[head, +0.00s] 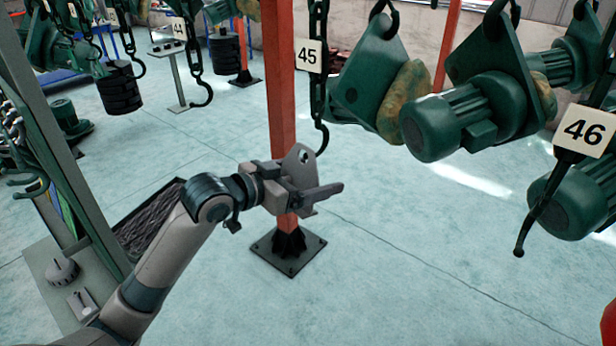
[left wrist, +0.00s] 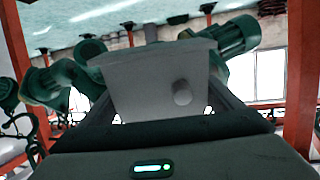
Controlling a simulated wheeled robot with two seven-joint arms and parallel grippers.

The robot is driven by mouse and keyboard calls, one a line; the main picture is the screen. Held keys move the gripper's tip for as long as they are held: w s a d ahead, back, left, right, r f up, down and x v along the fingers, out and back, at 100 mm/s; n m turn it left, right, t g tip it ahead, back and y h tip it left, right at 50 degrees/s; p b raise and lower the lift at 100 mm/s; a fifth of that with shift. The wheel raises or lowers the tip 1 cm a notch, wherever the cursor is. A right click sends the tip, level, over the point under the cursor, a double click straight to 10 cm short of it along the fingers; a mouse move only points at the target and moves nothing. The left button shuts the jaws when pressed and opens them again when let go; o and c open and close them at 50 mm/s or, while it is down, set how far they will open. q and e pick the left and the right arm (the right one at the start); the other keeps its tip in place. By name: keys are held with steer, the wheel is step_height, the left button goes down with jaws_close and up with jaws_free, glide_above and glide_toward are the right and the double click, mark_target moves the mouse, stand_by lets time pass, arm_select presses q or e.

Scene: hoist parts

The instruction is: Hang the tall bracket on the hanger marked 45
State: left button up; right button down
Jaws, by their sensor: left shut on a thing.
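My left gripper (head: 308,188) is shut on a grey plate-like bracket (head: 299,158), whose upper end with a hole stands above the fingers. In the left wrist view the bracket (left wrist: 145,85) shows as a grey tapered plate with a short round stub, held between the dark fingers. The hanger marked 45 is a dark chain with a white tag (head: 308,55) and an open hook (head: 322,138) at its lower end. The hook is close to the bracket's upper right side in the head view; whether they touch, I cannot tell. My right gripper is not in view.
Green motor units (head: 465,115) hang close to the right of hanger 45. A hanger with tag 46 (head: 586,130) is farther right. An orange post (head: 281,80) stands behind the bracket. Hanger 44 (head: 179,28) is at the back left. Open floor lies below.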

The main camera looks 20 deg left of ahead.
arm_select(q)
steer(key=shift+t+h, duration=0.4)
steer(key=shift+t, duration=0.3)
steer(key=shift+a+f+b+x, duration=0.1)
steer(key=shift+a+b+x, duration=0.05)
steer(key=shift+b+x, duration=1)
steer(key=shift+a+f+b+x, duration=0.15)
steer(key=shift+b+x, duration=0.6)
steer(key=shift+x, duration=0.65)
steer(key=shift+w, duration=0.3)
steer(key=shift+f, duration=0.4)
